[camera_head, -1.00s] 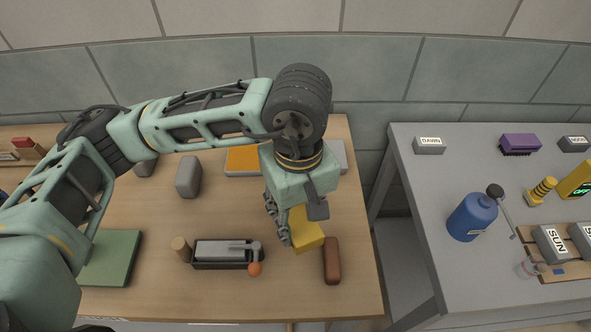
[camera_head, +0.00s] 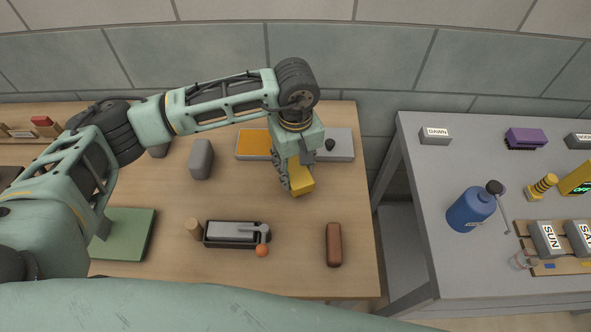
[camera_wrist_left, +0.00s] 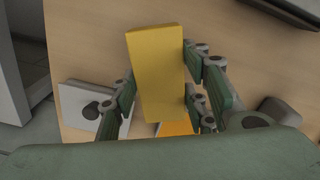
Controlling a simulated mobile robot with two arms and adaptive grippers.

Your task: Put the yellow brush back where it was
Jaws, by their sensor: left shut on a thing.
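The yellow brush (camera_head: 301,182) is held by my left gripper (camera_head: 292,172) above the wooden table, in front of the grey tray with the orange pad. It looks like a plain yellow block; no bristles show. My right gripper is not in view.
Behind is the long grey tray (camera_head: 345,148) with an orange pad (camera_head: 254,143) and a black knob (camera_head: 330,144). Nearer are a dark tray (camera_head: 228,241), an orange ball (camera_head: 262,251) and a brown bar (camera_head: 334,245). A grey block (camera_head: 201,159) stands left. Table between is clear.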

